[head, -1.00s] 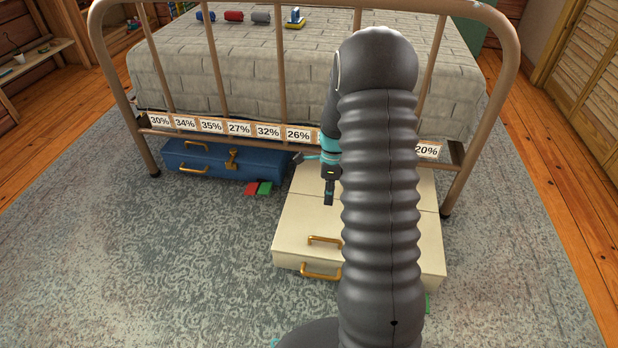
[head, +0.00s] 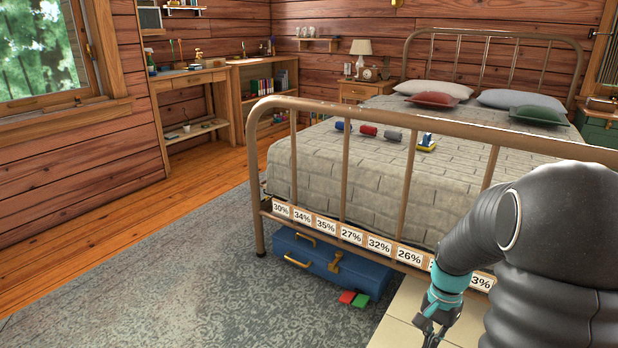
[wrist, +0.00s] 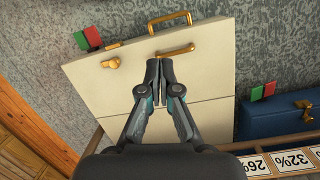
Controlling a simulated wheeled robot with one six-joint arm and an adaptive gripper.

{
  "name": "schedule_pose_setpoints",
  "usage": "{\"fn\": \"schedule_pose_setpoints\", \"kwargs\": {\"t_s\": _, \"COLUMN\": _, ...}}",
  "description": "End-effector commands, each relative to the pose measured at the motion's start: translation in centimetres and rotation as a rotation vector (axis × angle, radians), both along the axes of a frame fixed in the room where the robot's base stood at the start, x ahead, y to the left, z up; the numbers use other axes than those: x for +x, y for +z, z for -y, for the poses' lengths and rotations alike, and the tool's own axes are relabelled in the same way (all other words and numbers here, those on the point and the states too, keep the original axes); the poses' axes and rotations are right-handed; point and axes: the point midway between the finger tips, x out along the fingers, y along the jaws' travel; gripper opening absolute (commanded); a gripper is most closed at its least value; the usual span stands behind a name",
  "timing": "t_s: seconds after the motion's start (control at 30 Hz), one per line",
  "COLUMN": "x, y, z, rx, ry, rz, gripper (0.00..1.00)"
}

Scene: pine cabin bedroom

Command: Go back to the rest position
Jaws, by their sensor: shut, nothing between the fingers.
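My gripper (head: 432,334) is at the lower right of the head view, in front of the bed's footboard and over the cream case. In the wrist view my gripper (wrist: 158,64) has its two dark fingers together and empty. Below it lies the cream case (wrist: 110,85) with brass handles. I cannot tell from the wrist view how high the fingers are above the case. In the head view the cream case (head: 400,325) shows only partly, cut off by the frame and my arm.
A metal-framed bed (head: 350,115) with percentage labels along its footboard stands ahead. Several small items lie on the bed. The carpet (head: 180,290) at left is clear.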

Motion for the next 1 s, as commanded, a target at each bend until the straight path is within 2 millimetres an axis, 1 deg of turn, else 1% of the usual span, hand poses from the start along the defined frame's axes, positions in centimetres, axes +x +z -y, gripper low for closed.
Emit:
{"fn": "schedule_pose_setpoints", "kwargs": {"t_s": 0.03, "x": -0.7, "y": 1.7, "z": -0.7, "rx": -0.001, "ry": 0.07, "rz": 0.031, "gripper": 0.0}}
{"fn": "schedule_pose_setpoints", "kwargs": {"t_s": 0.1, "x": -1.6, "y": 3.5, "z": -1.5, "rx": -0.004, "ry": 0.169, "rz": 0.068, "gripper": 0.0}}
{"fn": "schedule_pose_setpoints", "kwargs": {"t_s": 0.3, "x": -4.5, "y": 8.2, "z": -3.8, "rx": -0.025, "ry": 0.411, "rz": 0.171, "gripper": 0.0}}
{"fn": "schedule_pose_setpoints", "kwargs": {"t_s": 0.5, "x": -7.6, "y": 12.2, "z": -6.0, "rx": -0.065, "ry": 0.596, "rz": 0.274, "gripper": 0.0}}
{"fn": "schedule_pose_setpoints", "kwargs": {"t_s": 0.63, "x": -9.6, "y": 14.4, "z": -7.3, "rx": -0.098, "ry": 0.678, "rz": 0.343, "gripper": 0.0}}
{"fn": "schedule_pose_setpoints", "kwargs": {"t_s": 0.8, "x": -12.1, "y": 17.2, "z": -8.8, "rx": -0.143, "ry": 0.731, "rz": 0.443, "gripper": 0.0}}
{"fn": "schedule_pose_setpoints", "kwargs": {"t_s": 1.0, "x": -14.3, "y": 20.2, "z": -10.3, "rx": -0.189, "ry": 0.778, "rz": 0.566, "gripper": 0.0}}
